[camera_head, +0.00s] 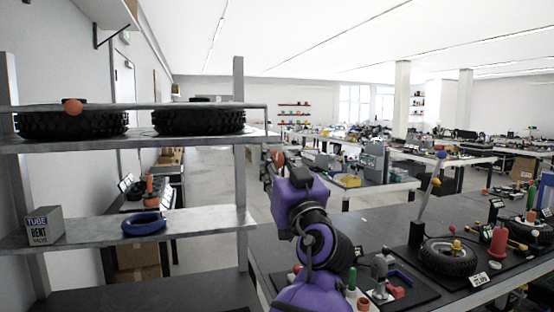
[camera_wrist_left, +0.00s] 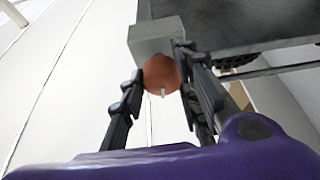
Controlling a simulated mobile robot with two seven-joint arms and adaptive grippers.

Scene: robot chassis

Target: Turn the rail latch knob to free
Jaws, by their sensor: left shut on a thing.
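The round orange-red knob (camera_wrist_left: 160,74) sits against a grey block in the left wrist view. A short pale mark on it points roughly down in that picture. In the head view the orange knob (camera_head: 279,158) shows just beyond the end of the shelf, partly hidden by the gripper. My left gripper (camera_head: 273,163), at the end of a purple arm, is shut on the knob. In the left wrist view its two dark fingers (camera_wrist_left: 162,95) stand on either side of the knob. The rail (camera_head: 190,105) runs along the upper shelf's front. My right gripper is not in view.
A box (camera_head: 42,227) and a blue ring (camera_head: 144,223) sit on the lower shelf. A cluttered workbench (camera_head: 350,225) stands at right.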

